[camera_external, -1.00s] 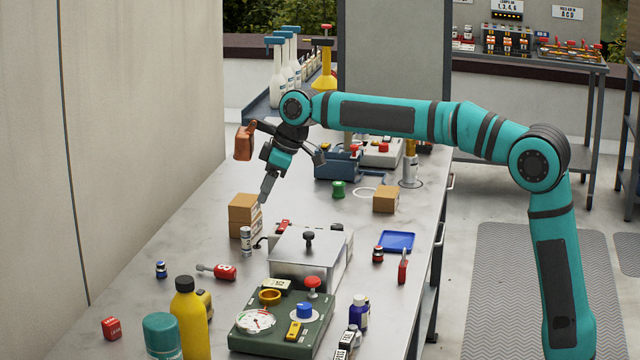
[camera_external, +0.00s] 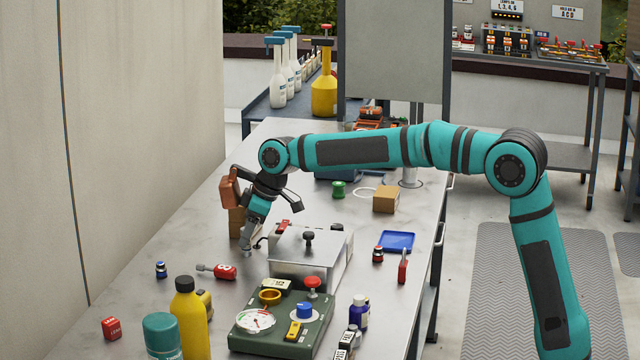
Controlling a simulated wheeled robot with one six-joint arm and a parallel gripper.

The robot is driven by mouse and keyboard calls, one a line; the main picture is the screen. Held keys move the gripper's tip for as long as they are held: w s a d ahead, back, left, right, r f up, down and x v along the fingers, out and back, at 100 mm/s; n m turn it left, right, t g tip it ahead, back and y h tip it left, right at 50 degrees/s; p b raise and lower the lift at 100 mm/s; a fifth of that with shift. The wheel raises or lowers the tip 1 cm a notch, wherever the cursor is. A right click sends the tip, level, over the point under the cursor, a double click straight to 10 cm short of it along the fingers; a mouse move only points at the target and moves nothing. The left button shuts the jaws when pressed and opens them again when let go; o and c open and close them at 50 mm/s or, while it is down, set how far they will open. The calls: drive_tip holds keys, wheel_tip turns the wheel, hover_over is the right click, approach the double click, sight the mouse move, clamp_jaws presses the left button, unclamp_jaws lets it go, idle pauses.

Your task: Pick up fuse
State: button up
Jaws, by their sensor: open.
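My gripper (camera_external: 247,238) points down at the left side of the table, beside the metal-lidded box. It is open, with its fingers at a small upright silver cylinder with a pale label, which looks like the fuse (camera_external: 248,254). The fingers hide most of the cylinder; only its low end seems to show. I cannot tell whether the fingers touch it.
Cardboard boxes (camera_external: 236,222) stand close behind my gripper. The metal-lidded box (camera_external: 305,250) is close on its right. A green gauge panel (camera_external: 280,325) is nearer the camera.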

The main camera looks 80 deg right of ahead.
sight(243, 255)
drive_tip(key=x, duration=0.3)
drive_tip(key=shift+f, duration=0.15)
clamp_jaws()
